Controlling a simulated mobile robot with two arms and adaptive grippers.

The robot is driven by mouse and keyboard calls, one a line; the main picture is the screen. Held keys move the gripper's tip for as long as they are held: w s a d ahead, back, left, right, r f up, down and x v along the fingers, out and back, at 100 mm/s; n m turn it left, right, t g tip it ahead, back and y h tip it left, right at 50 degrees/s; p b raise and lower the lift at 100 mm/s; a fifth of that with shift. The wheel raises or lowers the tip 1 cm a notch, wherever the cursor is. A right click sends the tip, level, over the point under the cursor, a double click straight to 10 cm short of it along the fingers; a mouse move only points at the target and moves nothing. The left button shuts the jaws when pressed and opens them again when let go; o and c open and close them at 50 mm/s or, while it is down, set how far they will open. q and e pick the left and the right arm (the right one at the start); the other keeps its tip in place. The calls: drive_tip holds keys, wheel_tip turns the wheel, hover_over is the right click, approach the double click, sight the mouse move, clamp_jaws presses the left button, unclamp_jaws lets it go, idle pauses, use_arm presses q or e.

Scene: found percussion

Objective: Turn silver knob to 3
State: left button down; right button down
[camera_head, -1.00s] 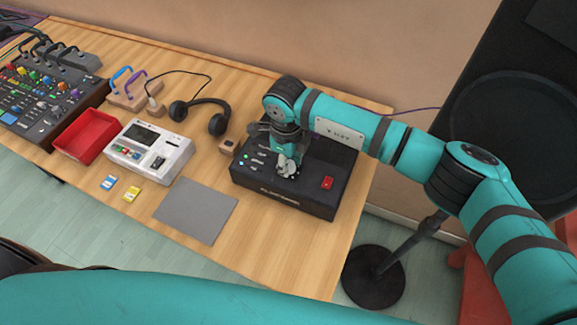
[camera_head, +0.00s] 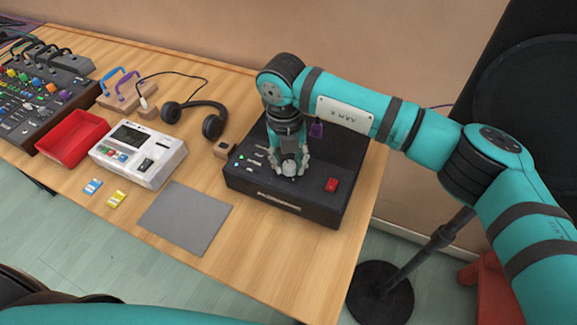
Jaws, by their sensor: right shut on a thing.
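The black box (camera_head: 318,205) with the silver knob (camera_head: 290,168) on its top stands at the right end of the wooden table. My right gripper (camera_head: 290,172) points down from above and is shut on the silver knob, its fingers on either side of it. The knob's pointer and any number marks are too small to read. A red switch (camera_head: 332,184) sits on the box to the right of the knob. Small light-coloured controls (camera_head: 255,158) lie to the left. My left gripper is not in view.
A grey mat (camera_head: 185,217) lies left of the box. A speaker (camera_head: 530,130) stands at right.

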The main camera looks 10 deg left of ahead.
sight(287, 162)
drive_tip(key=m+b, duration=0.3)
drive_tip(key=m, duration=0.2)
drive_tip(key=shift+w+m, duration=0.1)
drive_tip(key=shift+m, duration=0.2)
drive_tip(key=m+b, duration=0.2)
drive_tip(key=m, duration=0.2)
drive_tip(key=shift+m, duration=0.4)
drive_tip(key=shift+r, duration=0.1)
drive_tip(key=c, duration=1)
unclamp_jaws()
drive_tip(key=shift+g, duration=0.3)
wheel_tip(287, 162, up, 12)
drive_tip(key=shift+a, duration=0.2)
